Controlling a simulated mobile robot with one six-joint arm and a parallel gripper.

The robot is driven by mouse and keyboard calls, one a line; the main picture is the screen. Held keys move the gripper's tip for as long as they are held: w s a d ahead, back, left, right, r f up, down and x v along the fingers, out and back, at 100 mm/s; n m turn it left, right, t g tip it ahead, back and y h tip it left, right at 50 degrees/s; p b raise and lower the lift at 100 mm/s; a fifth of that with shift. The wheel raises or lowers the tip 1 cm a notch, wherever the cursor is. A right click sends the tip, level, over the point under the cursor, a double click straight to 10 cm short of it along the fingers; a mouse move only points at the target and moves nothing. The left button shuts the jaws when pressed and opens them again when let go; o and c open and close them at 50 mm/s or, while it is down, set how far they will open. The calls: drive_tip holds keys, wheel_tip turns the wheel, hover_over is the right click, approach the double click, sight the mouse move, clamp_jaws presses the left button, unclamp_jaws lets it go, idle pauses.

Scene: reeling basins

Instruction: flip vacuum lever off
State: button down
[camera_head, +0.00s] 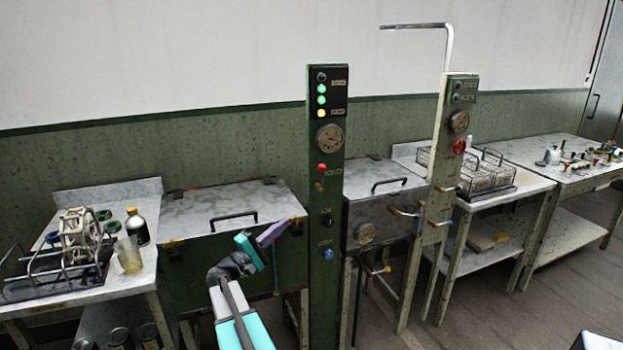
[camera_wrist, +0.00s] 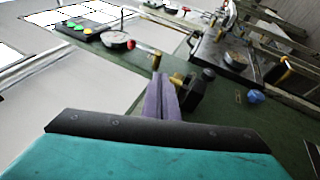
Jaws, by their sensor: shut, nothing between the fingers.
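The green control column (camera_head: 325,285) stands in the middle of the head view. My gripper (camera_head: 284,225) is shut and empty, left of the column and below the lever. It also shows in the wrist view (camera_wrist: 161,78); contact is unclear.
A black knob (camera_head: 327,217) and a blue knob (camera_head: 328,254) sit lower on the column. The column's lamps (camera_head: 321,100) show green and yellow. A lidded basin (camera_head: 230,205) stands behind my gripper. A second column (camera_head: 445,160) with a red valve stands to the right.

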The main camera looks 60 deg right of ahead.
wheel_tip(320, 180, up, 7)
drive_tip(key=d+g+h, duration=0.1)
drive_tip(key=shift+d+f, duration=0.15)
drive_tip(key=shift+d, duration=0.1)
drive_tip(key=shift+s, duration=0.1)
drive_tip(key=p+x, duration=0.1)
drive_tip(key=x, duration=0.3)
drive_tip(key=p+x, duration=0.2)
drive_tip(key=x, duration=0.3)
drive_tip(key=p+x, duration=0.2)
drive_tip(key=x, duration=0.3)
drive_tip(key=shift+a+r, duration=0.1)
drive_tip(key=shift+r, duration=0.15)
drive_tip(key=shift+a, duration=0.1)
